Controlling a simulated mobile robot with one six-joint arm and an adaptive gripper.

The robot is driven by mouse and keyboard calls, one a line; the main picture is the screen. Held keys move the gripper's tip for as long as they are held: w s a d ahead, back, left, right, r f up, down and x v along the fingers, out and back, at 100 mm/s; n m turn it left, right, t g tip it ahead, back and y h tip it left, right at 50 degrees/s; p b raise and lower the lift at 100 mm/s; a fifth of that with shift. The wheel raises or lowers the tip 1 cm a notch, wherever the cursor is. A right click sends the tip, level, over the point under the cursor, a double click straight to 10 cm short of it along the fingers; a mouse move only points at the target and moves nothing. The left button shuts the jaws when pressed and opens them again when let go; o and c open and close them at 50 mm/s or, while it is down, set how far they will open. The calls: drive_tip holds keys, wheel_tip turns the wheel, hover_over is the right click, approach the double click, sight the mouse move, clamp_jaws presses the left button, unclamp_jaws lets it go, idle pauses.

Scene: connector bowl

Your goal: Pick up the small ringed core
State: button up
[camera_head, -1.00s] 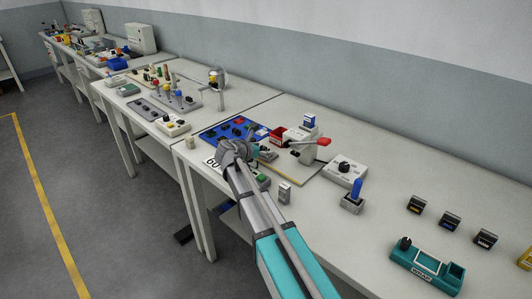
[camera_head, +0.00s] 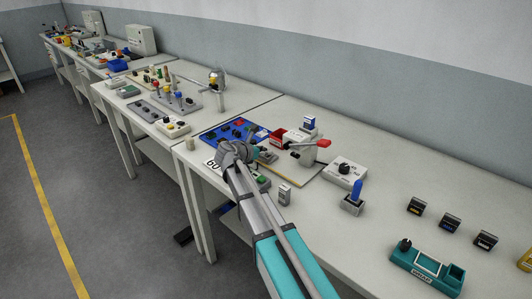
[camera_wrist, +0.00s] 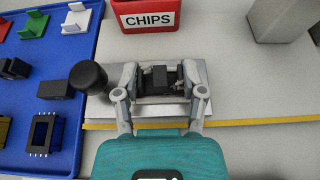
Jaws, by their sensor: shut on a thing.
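My gripper (camera_wrist: 160,82) is shut on a small dark block (camera_wrist: 160,78), held between the two fingers in the wrist view. No ring shows on this block, so I cannot tell whether it is the small ringed core. Behind and below it lies a grey metal plate (camera_wrist: 130,110); I cannot tell whether the block touches it. In the head view my gripper (camera_head: 236,152) is at the front of the blue tray (camera_head: 211,137), and my wrist hides the held block. I see no clearly ringed core elsewhere.
A round black knob (camera_wrist: 88,77) stands just left of my fingers. The blue tray (camera_wrist: 48,52) holds several small parts. A red CHIPS bin (camera_wrist: 146,16) is just beyond, with a grey block (camera_wrist: 281,20) at right. A lever press (camera_head: 306,148) stands to the right in the head view.

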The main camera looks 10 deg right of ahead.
drive_tip(key=shift+r, duration=0.15)
wheel_tip(320, 180, up, 2)
drive_tip(key=p, duration=0.2)
drive_tip(key=shift+r+p, duration=0.1)
drive_tip(key=shift+p, duration=0.2)
drive_tip(key=s+a+r+p, duration=0.2)
drive_tip(key=s+r+p, duration=0.3)
drive_tip(key=s, duration=0.1)
drive_tip(key=s+a+r+p, duration=0.2)
drive_tip(key=s+r+p, duration=0.3)
drive_tip(key=s, duration=0.2)
drive_tip(key=shift+s+a+r, duration=0.15)
drive_tip(key=shift+a+r, duration=0.1)
